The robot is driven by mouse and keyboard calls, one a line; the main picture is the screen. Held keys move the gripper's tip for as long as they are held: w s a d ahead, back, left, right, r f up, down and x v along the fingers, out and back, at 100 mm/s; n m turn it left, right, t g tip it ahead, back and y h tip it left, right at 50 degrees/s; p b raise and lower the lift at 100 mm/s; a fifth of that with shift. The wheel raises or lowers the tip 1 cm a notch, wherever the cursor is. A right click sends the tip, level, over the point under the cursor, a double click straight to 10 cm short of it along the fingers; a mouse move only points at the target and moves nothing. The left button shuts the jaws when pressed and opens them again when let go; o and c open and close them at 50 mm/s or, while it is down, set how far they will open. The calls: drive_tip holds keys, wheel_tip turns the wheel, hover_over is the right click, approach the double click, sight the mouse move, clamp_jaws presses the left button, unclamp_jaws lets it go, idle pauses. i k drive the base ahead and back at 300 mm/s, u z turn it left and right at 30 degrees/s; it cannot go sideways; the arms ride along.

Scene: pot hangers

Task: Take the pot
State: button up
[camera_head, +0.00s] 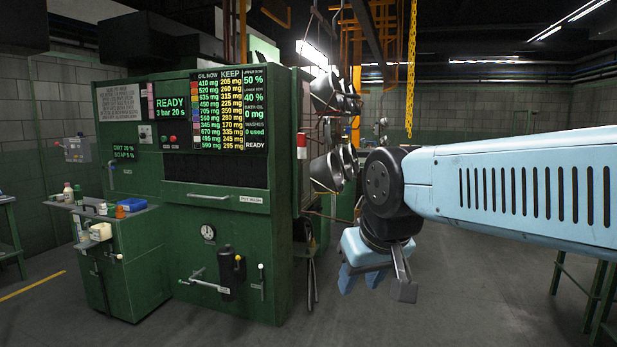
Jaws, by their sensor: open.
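Several metal pots (327,171) hang in a lower row on the hangers just right of the green machine. More pots (324,91) hang in an upper row above them. The end of my light blue arm covers part of the area beside the lower row. My gripper (376,283) points down in front of and below the lower pots, to their right in the picture. It is open, and nothing shows between its fingers. It looks apart from the pots, but the depth between them is hard to tell.
A large green machine (228,262) with lit display panels (230,111) stands at left. A small green cabinet (140,278) with bottles and a tray is in front of it. A yellow chain (411,70) hangs above my arm. The floor (440,318) below my gripper is clear.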

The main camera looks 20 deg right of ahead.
sight(326, 170)
drive_tip(key=i, duration=0.9)
